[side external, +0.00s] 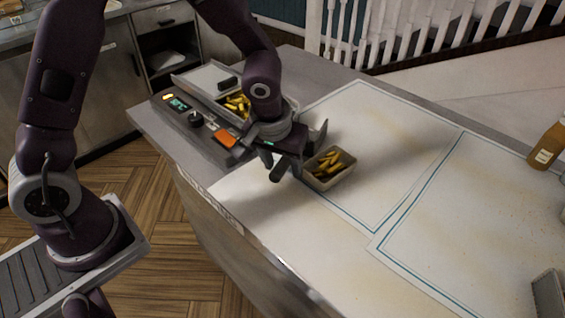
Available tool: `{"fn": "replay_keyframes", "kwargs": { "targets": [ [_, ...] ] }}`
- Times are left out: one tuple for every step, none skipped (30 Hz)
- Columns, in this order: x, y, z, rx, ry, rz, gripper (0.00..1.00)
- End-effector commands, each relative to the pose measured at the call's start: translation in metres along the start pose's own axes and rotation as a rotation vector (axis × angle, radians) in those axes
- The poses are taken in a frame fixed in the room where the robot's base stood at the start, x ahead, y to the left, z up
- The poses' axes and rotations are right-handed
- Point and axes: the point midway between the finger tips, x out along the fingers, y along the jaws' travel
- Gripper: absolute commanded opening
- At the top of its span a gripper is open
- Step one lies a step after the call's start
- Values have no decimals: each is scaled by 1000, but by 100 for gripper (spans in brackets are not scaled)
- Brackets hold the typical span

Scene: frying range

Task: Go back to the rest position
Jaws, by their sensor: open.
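My gripper (298,160) hangs low over the counter, in front of the fryer. Its fingers are spread and nothing shows between them. A small open box (331,182) with several yellow fries (331,161) stands on the counter just right of the fingers. The far finger is close to the box; I cannot tell whether it touches.
The fryer (200,79) holds more fries and has a control panel with a lit display and an orange switch. A sauce bottle (547,146) stands at the right edge. A grey container (549,295) sits at the lower right.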

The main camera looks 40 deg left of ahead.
Motion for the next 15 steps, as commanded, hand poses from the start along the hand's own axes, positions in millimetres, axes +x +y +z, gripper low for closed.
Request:
{"fn": "replay_keyframes", "kwargs": {
  "targets": [
    [-2, 0, 0, 0, 1, 0, 48],
    [-4, 0, 0, 0, 2, 1, 48],
    [-10, 0, -1, 0, 3, 2, 48],
    [-16, 0, -1, -2, 4, 2, 48],
    [-22, 0, -1, -2, 5, 2, 48],
    [-31, 0, -2, -2, 5, 2, 48],
    [-38, 0, -2, -3, 5, 3, 48],
    [-44, 0, -1, -1, 5, 2, 48],
    [-52, 0, -1, -2, 5, 3, 48],
    [-56, 0, -1, 0, 4, 2, 48],
    [-61, 0, -1, -2, 4, 2, 48],
    [-65, 0, -1, 0, 3, 1, 48],
    [-69, 0, -1, 1, 4, 1, 48],
    [-74, -2, -1, 3, 8, 1, 48],
    [-85, -9, -1, 13, 18, -3, 48]
  ]
}}
